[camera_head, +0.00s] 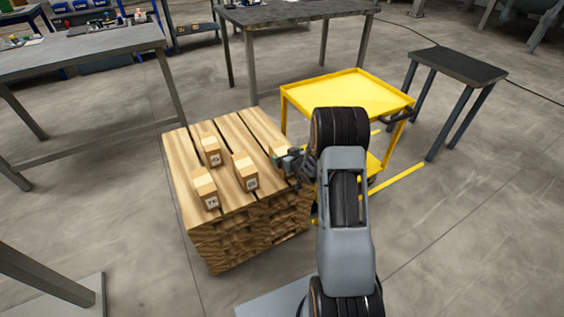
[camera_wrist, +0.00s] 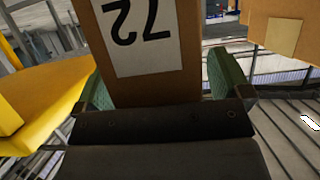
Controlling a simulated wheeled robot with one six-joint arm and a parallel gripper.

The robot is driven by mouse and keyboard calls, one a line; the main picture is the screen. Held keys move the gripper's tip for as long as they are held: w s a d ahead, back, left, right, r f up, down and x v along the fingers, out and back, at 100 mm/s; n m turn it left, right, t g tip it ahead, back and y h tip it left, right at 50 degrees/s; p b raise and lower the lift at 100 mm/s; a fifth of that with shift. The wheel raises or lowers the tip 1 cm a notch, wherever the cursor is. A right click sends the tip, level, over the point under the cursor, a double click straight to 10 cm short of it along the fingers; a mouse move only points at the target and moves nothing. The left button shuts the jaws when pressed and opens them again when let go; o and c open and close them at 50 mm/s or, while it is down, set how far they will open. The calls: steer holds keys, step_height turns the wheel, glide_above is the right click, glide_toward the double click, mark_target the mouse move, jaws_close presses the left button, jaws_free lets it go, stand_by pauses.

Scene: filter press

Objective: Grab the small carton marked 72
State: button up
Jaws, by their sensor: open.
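The small carton marked 72 (camera_wrist: 150,75) fills the upper middle of the wrist view. It is brown, and its white label reads upside down there. My gripper (camera_wrist: 160,84) is open, with one green-padded finger on each side of the carton's lower part. A small gap shows at the right finger; at the left I cannot tell whether it touches. In the head view, my gripper (camera_head: 285,161) is at the right edge of the wooden stack (camera_head: 233,135) and hides most of the carton (camera_head: 277,148).
Three other small cartons stand on the stack: one at the back (camera_head: 211,151), one in the middle (camera_head: 245,171) and one at the front left (camera_head: 205,188). A yellow cart (camera_head: 345,92) stands close behind and right of my gripper. A dark small table (camera_head: 458,66) is farther right.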

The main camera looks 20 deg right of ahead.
steer(key=shift+w+f, duration=0.1)
steer(key=shift+w, duration=0.15)
steer(key=shift+c, duration=0.2)
steer(key=c, duration=1.2)
steer(key=shift+c, duration=0.3)
steer(key=shift+r, duration=0.2)
